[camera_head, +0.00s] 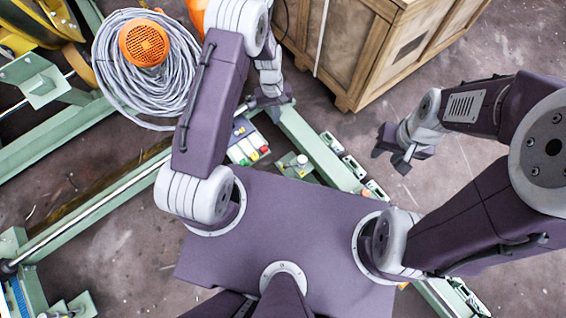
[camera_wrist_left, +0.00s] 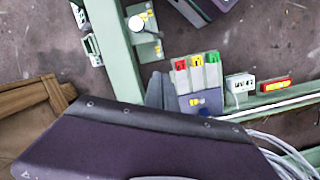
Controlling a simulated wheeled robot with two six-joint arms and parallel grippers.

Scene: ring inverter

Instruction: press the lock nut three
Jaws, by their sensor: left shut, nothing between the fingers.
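A small control block (camera_head: 245,140) sits on the green frame, below my left gripper in the head view. In the left wrist view it has a red key (camera_wrist_left: 181,78), a yellow key (camera_wrist_left: 197,75) and a green key (camera_wrist_left: 213,70) in a row. A white round knob (camera_wrist_left: 136,23) stands on a green plate beside it, also seen in the head view (camera_head: 302,160). I cannot tell which part is lock nut three. My right gripper (camera_head: 392,158) is open and empty over bare floor.
A wooden crate (camera_head: 362,50) stands at the back. A grey cable coil (camera_head: 112,75) with an orange cap (camera_head: 144,43) lies at the upper left. Green frame beams (camera_head: 315,145) run along the floor. Floor at the right is clear.

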